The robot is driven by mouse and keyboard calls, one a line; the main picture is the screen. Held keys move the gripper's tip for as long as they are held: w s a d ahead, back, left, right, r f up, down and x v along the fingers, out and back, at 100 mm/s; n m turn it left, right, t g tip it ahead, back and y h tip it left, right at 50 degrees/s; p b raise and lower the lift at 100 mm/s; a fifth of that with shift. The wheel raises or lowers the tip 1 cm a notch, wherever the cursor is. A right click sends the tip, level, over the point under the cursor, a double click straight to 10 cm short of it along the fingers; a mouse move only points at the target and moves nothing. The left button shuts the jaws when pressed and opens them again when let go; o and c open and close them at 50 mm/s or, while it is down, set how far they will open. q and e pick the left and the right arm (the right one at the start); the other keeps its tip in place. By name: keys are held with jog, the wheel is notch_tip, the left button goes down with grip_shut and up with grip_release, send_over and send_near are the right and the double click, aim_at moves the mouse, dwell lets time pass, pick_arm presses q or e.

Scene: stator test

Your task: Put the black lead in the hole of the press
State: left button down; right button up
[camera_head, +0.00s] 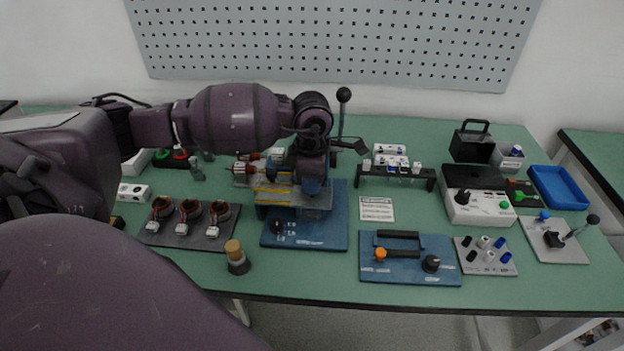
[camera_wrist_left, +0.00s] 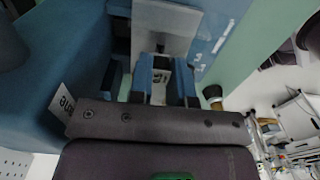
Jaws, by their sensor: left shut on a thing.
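The press (camera_head: 335,225) has a blue base, a grey and yellow striped block and a lever with a black knob (camera_head: 344,94). My left gripper (camera_head: 314,185) is at the press, in front of its upper part, and hides much of it. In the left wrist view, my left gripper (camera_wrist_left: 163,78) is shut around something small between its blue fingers. I cannot make out what it is. The press's blue base also shows in the left wrist view (camera_wrist_left: 215,22). I cannot pick out the black lead or the hole. My right gripper is out of view.
A dark tray (camera_head: 160,238) with copper-wound stators lies left, a cork-topped jar (camera_head: 236,258) in front. To the right are a blue plate with a black handle (camera_head: 410,270), a plug board (camera_head: 497,268), a rack (camera_head: 428,182), a meter box (camera_head: 475,213) and a blue bin (camera_head: 560,200).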

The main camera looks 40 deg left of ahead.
pick_arm(q)
jog(key=shift+f, duration=0.15)
jog(key=shift+f+b, duration=0.45)
jog(key=shift+f, duration=0.35)
jog(key=c, duration=1)
grip_release()
